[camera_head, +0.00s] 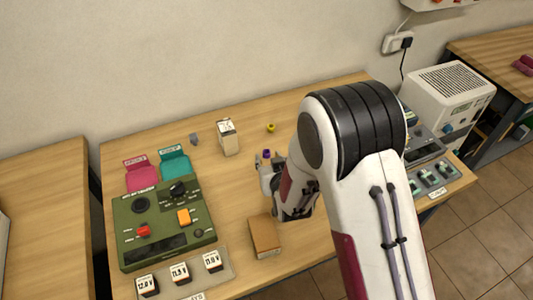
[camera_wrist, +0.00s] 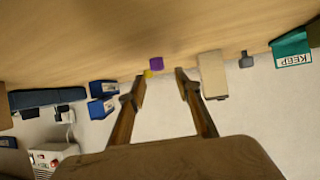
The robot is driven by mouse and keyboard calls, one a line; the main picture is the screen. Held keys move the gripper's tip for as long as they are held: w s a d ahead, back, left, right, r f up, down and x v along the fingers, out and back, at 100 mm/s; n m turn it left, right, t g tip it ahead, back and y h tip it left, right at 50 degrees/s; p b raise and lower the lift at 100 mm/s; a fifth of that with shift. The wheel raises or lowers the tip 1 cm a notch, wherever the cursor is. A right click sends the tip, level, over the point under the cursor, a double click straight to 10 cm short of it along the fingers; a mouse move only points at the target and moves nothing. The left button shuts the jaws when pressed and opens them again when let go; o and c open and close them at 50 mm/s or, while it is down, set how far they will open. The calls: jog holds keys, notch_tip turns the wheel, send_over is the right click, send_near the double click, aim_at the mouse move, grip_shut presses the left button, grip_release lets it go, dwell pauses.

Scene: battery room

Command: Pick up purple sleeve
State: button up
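The purple sleeve (camera_head: 266,154) is a small purple piece on the wooden table, just beyond my gripper (camera_head: 268,163) in the head view. In the wrist view the sleeve (camera_wrist: 156,63) appears upright, slightly above the gap between the two fingertips. My gripper (camera_wrist: 160,77) is open there, with nothing between its fingers. The sleeve's lower part in the head view is close to the fingers, and I cannot tell whether they touch it.
A yellow piece (camera_head: 271,127) stands behind the sleeve. A pale box (camera_head: 228,137) and a grey piece (camera_head: 194,139) stand to the left. A brown block (camera_head: 264,236) lies nearer the front. A green console (camera_head: 163,225) fills the left; the table between is clear.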

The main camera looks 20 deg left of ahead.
aim_at(265, 151)
jog(key=shift+x, duration=2.45)
jog(key=c, duration=0.6)
